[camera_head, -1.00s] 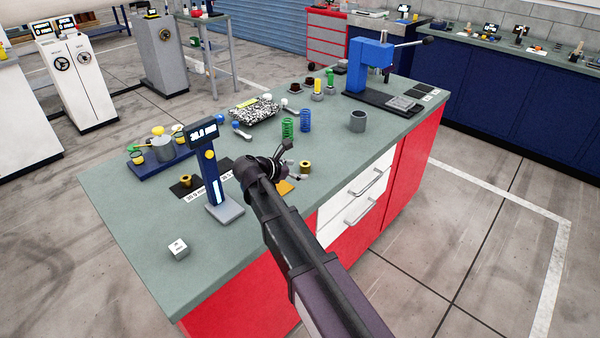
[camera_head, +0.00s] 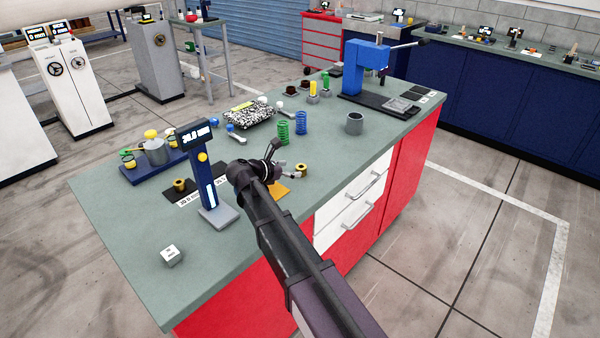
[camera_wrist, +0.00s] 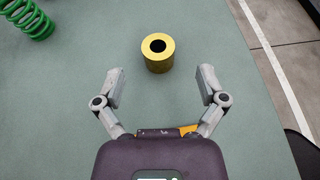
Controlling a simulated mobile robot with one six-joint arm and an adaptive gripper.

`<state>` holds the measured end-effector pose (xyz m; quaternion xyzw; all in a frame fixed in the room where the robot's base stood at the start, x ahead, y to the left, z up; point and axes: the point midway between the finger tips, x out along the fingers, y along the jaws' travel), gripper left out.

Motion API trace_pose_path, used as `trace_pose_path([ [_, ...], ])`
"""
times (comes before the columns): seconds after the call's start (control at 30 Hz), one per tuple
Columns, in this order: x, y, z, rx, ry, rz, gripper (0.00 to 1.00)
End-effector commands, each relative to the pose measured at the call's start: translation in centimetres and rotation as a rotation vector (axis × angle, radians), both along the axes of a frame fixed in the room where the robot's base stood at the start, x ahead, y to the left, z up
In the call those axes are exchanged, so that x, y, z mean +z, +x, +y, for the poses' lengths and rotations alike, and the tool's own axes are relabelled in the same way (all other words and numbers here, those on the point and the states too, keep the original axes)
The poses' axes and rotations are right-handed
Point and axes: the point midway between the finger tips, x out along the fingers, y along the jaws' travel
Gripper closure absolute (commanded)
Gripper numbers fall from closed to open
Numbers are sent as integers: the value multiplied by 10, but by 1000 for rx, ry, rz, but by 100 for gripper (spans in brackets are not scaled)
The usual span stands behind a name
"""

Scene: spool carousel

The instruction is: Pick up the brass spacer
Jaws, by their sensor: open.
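A brass spacer (camera_wrist: 158,54), a short gold cylinder with a dark bore, stands upright on the green bench top. In the wrist view it lies ahead of my gripper (camera_wrist: 160,88), centred between the two fingers and just beyond their tips. My gripper is open and empty, and nothing touches the spacer. In the head view this spacer (camera_head: 301,169) sits just right of my gripper (camera_head: 281,165), near the bench's front edge. A second brass-coloured spacer (camera_head: 180,185) stands on a dark mat to the left, behind the gauge.
A blue height gauge (camera_head: 205,170) stands left of my arm. A green spring (camera_wrist: 28,18) and a blue spring (camera_head: 301,123) stand behind the spacer. A grey cup (camera_head: 354,123) is to the right. The bench around the spacer is clear.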

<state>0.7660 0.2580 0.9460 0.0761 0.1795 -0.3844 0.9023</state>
Motion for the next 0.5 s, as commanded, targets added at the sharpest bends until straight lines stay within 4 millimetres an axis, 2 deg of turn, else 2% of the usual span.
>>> trace_pose_path([
  [0.3, -1, 1, -1, 1, 0, 0, 9],
  [0.5, -10, 12, -9, 1, 1, -1, 9],
])
